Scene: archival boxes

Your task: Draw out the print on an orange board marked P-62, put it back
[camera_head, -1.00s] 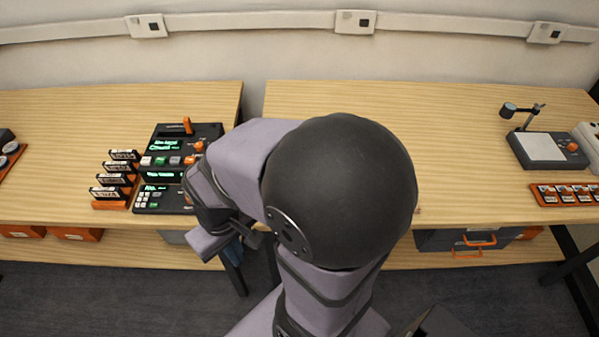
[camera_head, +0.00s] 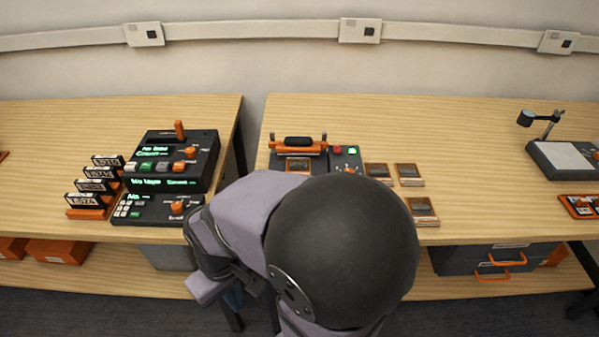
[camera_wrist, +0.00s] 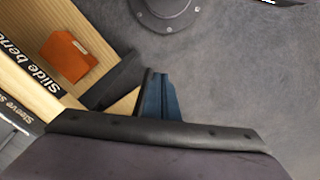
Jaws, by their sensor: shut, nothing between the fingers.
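No board marked P-62 can be made out in either view. Three small dark prints on orange-brown boards lie on the right bench: one print (camera_head: 378,172), a second print (camera_head: 409,174) and a third print (camera_head: 422,209) near the front edge. Any marks on them are too small to read. Another orange-brown piece (camera_head: 297,165) shows in the black and orange device (camera_head: 298,146), partly hidden by my arm. My gripper (camera_head: 234,297) hangs low in front of the benches, apart from the prints. Its blue fingers are together and empty in the wrist view (camera_wrist: 158,98).
A black console (camera_head: 177,150) and a rack of labelled cards (camera_head: 92,187) stand on the left bench. A lamp stand (camera_head: 556,157) is at right. Drawers (camera_head: 492,258) sit under the right bench. The right bench's middle back is clear.

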